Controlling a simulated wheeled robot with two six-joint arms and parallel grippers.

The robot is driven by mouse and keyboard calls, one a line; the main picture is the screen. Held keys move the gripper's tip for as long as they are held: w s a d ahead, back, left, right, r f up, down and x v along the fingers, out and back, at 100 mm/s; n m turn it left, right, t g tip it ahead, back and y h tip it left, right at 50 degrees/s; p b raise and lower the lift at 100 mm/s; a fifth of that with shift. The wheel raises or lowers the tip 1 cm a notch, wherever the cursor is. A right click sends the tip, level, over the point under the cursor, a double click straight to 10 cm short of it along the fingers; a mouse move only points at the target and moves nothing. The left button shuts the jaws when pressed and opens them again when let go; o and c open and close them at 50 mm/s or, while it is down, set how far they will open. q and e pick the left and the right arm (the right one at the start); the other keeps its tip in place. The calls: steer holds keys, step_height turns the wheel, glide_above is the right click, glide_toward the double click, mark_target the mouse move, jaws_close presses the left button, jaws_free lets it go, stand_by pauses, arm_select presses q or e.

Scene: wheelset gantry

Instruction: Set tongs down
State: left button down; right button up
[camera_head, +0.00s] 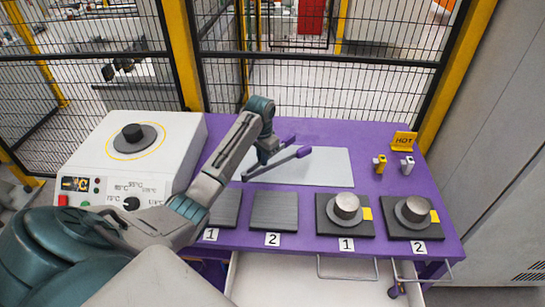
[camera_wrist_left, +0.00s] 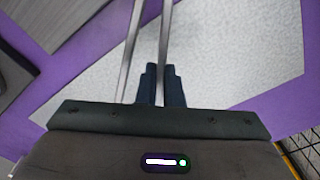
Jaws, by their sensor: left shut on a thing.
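The tongs (camera_head: 280,164) have thin grey metal arms and purple handle ends. They are over the light grey mat (camera_head: 325,170) on the purple table, with their metal end toward the front left and the handles toward the back right. My left gripper (camera_head: 265,155) is shut on them. In the left wrist view two metal bars of the tongs (camera_wrist_left: 130,50) run up from the gripper fingers (camera_wrist_left: 160,85), and one bar passes between the fingers. The mat (camera_wrist_left: 230,50) is below. I cannot tell whether the tongs touch the mat. My right gripper is not in view.
A white heater (camera_head: 135,150) with a round plate stands at left. Dark pads (camera_head: 274,211) labelled 1 and 2 line the front edge; two at right carry metal weights (camera_head: 346,206). A yellow HOT sign (camera_head: 403,141) and small yellow and grey pieces stand at right. A mesh fence is behind.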

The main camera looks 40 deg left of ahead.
mark_target(272, 156)
arm_select(q)
steer(key=w, duration=0.4)
steer(key=shift+w+d+f, duration=0.15)
steer(key=shift+w+f, duration=0.05)
steer(key=shift+w, duration=0.15)
step_height(272, 156, down, 3)
steer(key=shift+r+p, duration=0.2)
steer(key=shift+p, duration=0.65)
steer(key=shift+f, duration=0.5)
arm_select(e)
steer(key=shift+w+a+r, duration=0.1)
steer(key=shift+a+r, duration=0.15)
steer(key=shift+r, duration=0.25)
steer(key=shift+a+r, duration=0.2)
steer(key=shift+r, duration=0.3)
arm_select(q)
steer(key=c, duration=1.6)
jaws_free()
steer(key=shift+f, duration=0.1)
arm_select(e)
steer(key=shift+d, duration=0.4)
